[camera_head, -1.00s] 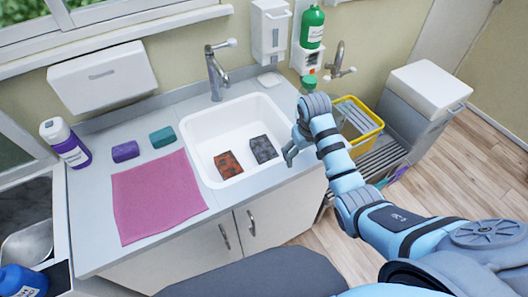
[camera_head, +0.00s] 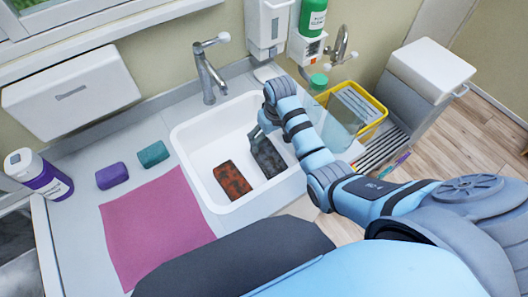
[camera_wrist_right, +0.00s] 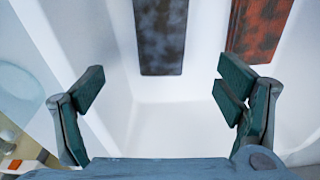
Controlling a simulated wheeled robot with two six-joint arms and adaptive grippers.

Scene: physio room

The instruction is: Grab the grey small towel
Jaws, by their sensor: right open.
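The grey small towel (camera_head: 270,162) is a dark, mottled, flat rectangle on the floor of the white sink (camera_head: 186,150), just right of a mottled red-orange one (camera_head: 232,180). In the right wrist view the grey towel (camera_wrist_right: 161,36) is at the top centre, with the red-orange one (camera_wrist_right: 262,28) to its right. My right gripper (camera_head: 258,134) is over the sink by the grey towel's far end and hides part of it. In the wrist view its fingers (camera_wrist_right: 160,90) are spread apart with nothing between them. My left gripper is out of view.
A tap (camera_head: 209,75) stands behind the sink. Purple (camera_head: 112,176) and teal (camera_head: 153,153) rolls and a pink cloth (camera_head: 155,222) lie on the counter to the left. A yellow-rimmed crate (camera_head: 372,124) is to the right. The sink walls surround the towels.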

